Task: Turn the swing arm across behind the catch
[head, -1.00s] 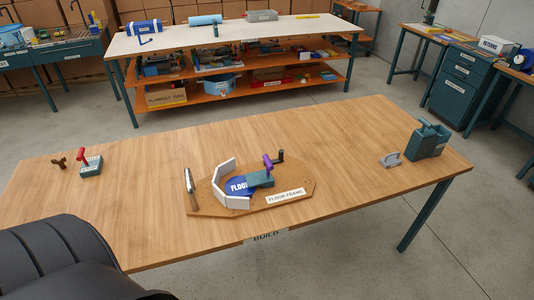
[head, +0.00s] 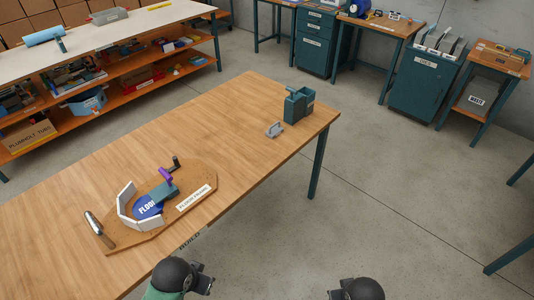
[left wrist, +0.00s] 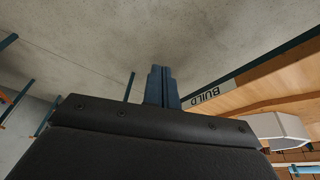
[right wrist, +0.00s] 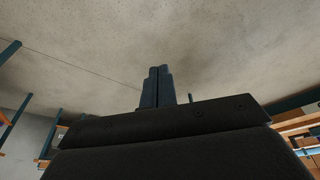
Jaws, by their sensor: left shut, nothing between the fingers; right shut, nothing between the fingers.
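The floor frame board (head: 205,172) lies on the wooden bench. It carries a blue disc (head: 148,207), white angled wall pieces (head: 125,197) around the disc's left and front, and a teal block (head: 163,191) with a purple handle (head: 165,175). A dark upright crank-like piece (head: 176,163) stands just behind the purple handle. I cannot tell for sure which part is the swing arm and which the catch. My left gripper (left wrist: 160,70) is shut and empty, off the bench's front edge. My right gripper (right wrist: 158,70) is shut and empty, farther right over the floor.
A grey bracket (head: 274,130) and a teal container (head: 298,104) stand at the bench's far right end. The bench between them and the board is clear.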

